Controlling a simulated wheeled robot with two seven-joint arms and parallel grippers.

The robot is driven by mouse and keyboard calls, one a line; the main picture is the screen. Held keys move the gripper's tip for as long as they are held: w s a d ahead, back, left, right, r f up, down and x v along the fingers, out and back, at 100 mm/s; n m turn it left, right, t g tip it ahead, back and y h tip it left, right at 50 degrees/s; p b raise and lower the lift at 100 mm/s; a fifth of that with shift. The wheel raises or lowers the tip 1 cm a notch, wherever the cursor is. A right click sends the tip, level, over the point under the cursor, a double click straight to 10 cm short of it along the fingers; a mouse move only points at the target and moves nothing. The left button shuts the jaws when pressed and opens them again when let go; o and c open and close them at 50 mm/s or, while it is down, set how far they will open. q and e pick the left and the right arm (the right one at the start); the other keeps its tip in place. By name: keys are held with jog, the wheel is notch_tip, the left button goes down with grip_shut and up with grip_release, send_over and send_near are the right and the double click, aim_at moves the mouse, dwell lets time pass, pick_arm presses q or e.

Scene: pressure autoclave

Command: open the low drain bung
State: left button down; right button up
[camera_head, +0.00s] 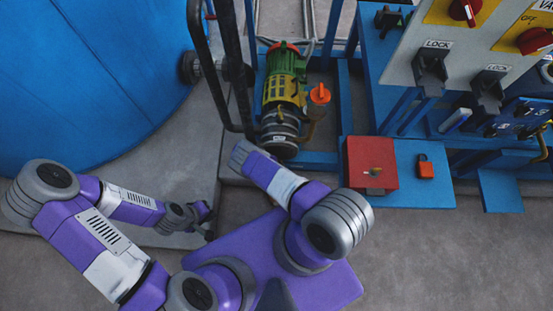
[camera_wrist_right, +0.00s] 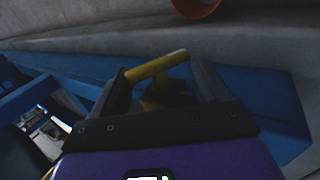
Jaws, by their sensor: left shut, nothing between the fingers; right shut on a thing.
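In the right wrist view, a yellow bar handle (camera_wrist_right: 156,67) with a short stem stands over a dull brass-coloured body (camera_wrist_right: 163,97). It looks like the low drain bung. My right gripper (camera_wrist_right: 161,68) has its two dark fingers on either side of this handle and is shut on it. In the head view the right gripper and the bung cannot be made out; my right arm ends in front of the pump. My left gripper (camera_head: 204,218) is low at the left of the head view, shut and empty, away from the bung.
A green and yellow pump (camera_head: 283,85) stands in a blue frame, with a black rail (camera_head: 240,70) beside it. A big blue tank (camera_head: 90,70) fills the upper left. A red box (camera_head: 370,165) and an orange padlock (camera_head: 425,167) are at right. The front floor is clear.

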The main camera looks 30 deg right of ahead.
jog(key=shift+s+f, duration=0.1)
dwell(0.5)
jog(key=o, duration=1)
jog(key=shift+o, duration=0.2)
jog(key=p+v, duration=0.2)
jog(key=v, duration=0.5)
jog(key=shift+a+r, duration=0.2)
jog(key=shift+r, duration=0.05)
